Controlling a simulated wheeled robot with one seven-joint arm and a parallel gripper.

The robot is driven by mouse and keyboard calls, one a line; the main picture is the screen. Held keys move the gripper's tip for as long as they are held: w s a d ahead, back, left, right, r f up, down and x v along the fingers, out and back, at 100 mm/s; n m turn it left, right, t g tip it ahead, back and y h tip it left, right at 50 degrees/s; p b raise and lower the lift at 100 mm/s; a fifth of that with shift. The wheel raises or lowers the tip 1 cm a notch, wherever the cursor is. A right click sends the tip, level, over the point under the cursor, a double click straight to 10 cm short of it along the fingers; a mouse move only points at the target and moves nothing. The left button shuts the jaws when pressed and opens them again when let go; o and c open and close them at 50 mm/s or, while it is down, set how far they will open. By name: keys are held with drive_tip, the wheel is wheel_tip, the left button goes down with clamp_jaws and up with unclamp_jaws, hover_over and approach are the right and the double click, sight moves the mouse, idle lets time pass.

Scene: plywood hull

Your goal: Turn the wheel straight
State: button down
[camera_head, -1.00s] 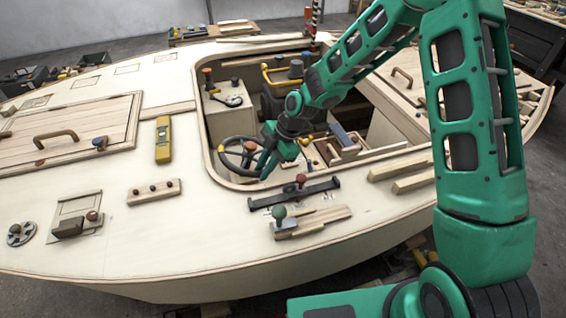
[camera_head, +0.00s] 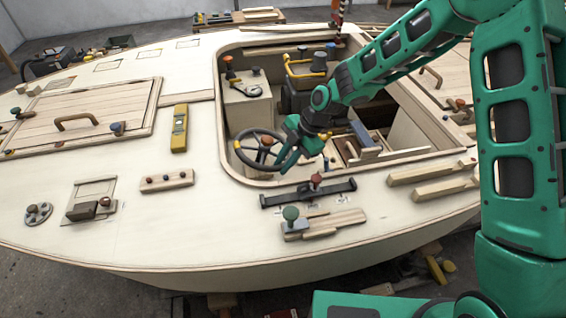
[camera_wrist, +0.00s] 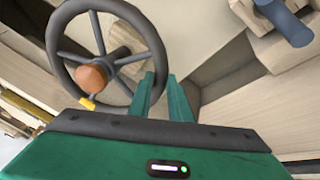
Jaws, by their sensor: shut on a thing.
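The steering wheel (camera_head: 240,138) has a dark rim and spokes and stands in the cockpit opening, left of my gripper (camera_head: 284,168). In the wrist view the wheel (camera_wrist: 58,62) shows a round orange-brown hub knob (camera_wrist: 92,77) and a yellow mark (camera_wrist: 88,103) on the lower rim. The two green fingers of my gripper (camera_wrist: 160,98) stand close together at the lower right of the rim. My gripper is shut on the rim there; the exact contact is partly hidden by the fingers.
The cockpit edge (camera_head: 222,120) surrounds the wheel. A cabinet with knobs (camera_head: 248,105) stands behind it. A dark bar with a red knob (camera_head: 309,192) and a block with a green knob (camera_head: 323,224) sit on the near deck. A yellow level (camera_head: 180,128) lies left.

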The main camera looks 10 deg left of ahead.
drive_tip(key=c, duration=1.6)
unclamp_jaws()
drive_tip(key=shift+r, duration=0.1)
drive_tip(key=shift+c, duration=0.2)
drive_tip(key=v, duration=1)
drive_tip(key=shift+d+r, duration=0.15)
drive_tip(key=shift+r, duration=0.15)
